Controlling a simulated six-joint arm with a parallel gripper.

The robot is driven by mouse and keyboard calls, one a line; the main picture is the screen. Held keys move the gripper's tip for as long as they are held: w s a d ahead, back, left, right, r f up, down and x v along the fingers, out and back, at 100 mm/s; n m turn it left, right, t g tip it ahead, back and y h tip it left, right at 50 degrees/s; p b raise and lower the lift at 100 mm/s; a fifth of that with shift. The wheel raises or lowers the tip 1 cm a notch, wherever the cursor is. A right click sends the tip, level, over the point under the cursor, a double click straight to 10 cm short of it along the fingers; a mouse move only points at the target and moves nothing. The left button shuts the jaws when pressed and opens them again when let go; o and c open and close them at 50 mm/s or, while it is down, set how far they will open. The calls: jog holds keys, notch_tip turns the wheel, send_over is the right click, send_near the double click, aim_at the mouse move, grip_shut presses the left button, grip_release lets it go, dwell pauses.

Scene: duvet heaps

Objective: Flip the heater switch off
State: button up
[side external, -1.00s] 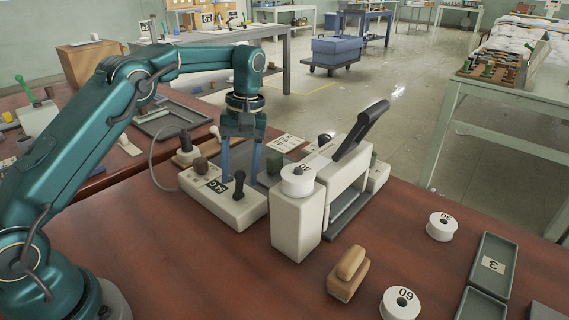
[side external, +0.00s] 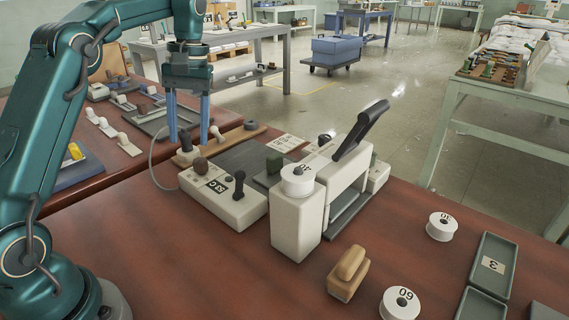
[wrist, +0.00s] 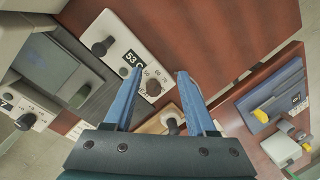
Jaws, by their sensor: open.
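In the wrist view the box (wrist: 122,42) shows the lever (wrist: 103,47) at one end and the knob (wrist: 153,88) beside a number scale. Which of these is the heater switch I cannot tell for sure. My gripper (side external: 188,138) is open and empty, above and behind the knob end of the box. In the wrist view the knob appears between my fingertips (wrist: 155,77), but my gripper seems apart from it.
A press with a long black handle (side external: 360,130) and a white post (side external: 296,225) stand right of the box. A wooden board with knobs (side external: 240,134) lies behind it. A wooden block (side external: 348,272), white discs and grey trays lie front right. The front left tabletop is clear.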

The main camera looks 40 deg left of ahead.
jog(key=shift+s+a+r, duration=0.75)
jog(key=shift+a+r, duration=0.05)
jog(key=shift+a, duration=0.25)
jog(key=m+t, duration=0.2)
jog(key=m, duration=0.4)
send_near(241, 170)
notch_tip(241, 170, down, 6)
jog(key=shift+r, duration=0.1)
jog(key=shift+a+f, duration=0.15)
jog(key=shift+f, duration=2.3)
grip_shut()
